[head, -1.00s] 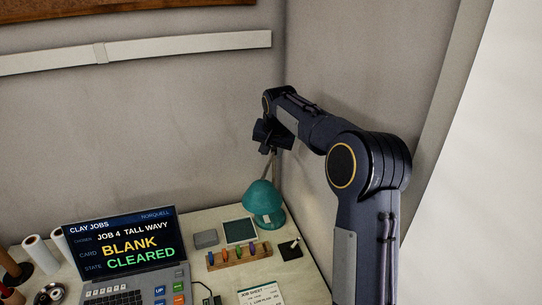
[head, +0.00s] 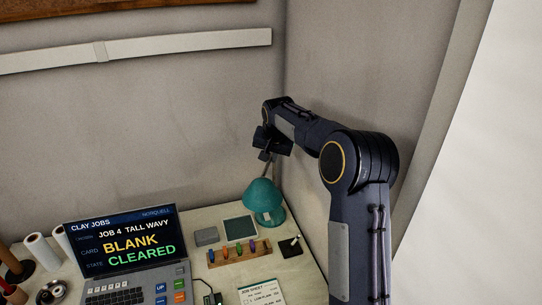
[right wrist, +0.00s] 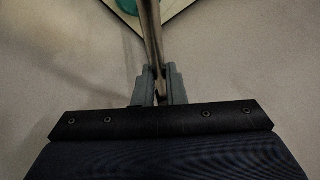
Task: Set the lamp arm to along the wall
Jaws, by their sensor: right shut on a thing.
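The lamp has a teal shade (head: 263,196) above the back right corner of the worktop. Its thin metal arm (head: 268,172) rises from behind the shade to my right gripper (head: 265,155). In the right wrist view the lamp arm (right wrist: 152,35) runs up from between the fingers of the right gripper (right wrist: 158,85), which are shut on it. Part of the teal shade (right wrist: 127,4) shows at the top edge there. The lamp's base is hidden. My left gripper is not in view.
A laptop-like console (head: 125,245) reads "BLANK CLEARED". A wooden rack (head: 238,253) with coloured pegs, a green-grey pad (head: 240,229) and a small black holder (head: 291,247) stand near the lamp. Walls (head: 330,80) meet close behind and right of the gripper.

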